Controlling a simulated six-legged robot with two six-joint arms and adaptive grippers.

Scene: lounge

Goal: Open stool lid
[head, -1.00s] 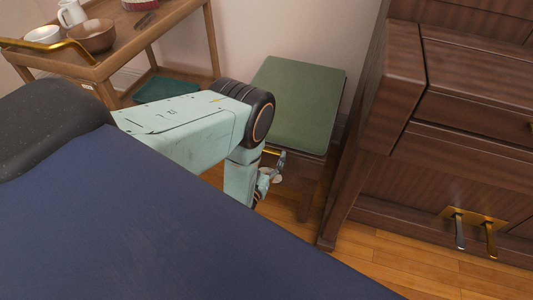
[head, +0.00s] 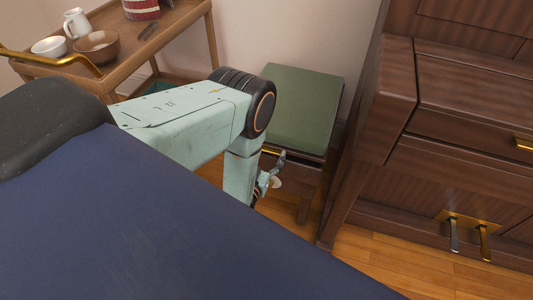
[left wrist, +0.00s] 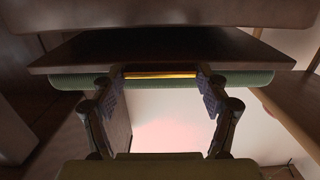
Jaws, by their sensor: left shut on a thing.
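The stool has a green padded lid (head: 303,108) on a dark wooden body (head: 308,200) and stands beside the piano. The lid looks flat in the head view; I cannot tell whether there is a small gap under it. A gold handle (head: 271,151) shows at the front, partly behind my arm. My left gripper (head: 277,168) is at the stool's front, near this handle. In the left wrist view, the fingers of my left gripper (left wrist: 162,88) stand either side of the gold handle (left wrist: 160,75) and are shut on it. My right gripper is not in view.
A dark wooden piano (head: 440,130) with gold pedals (head: 468,228) stands close to the stool's right. A wooden cart (head: 165,18) with bowls and a white jug (head: 76,22) stands at the upper left. A wall is close behind the stool.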

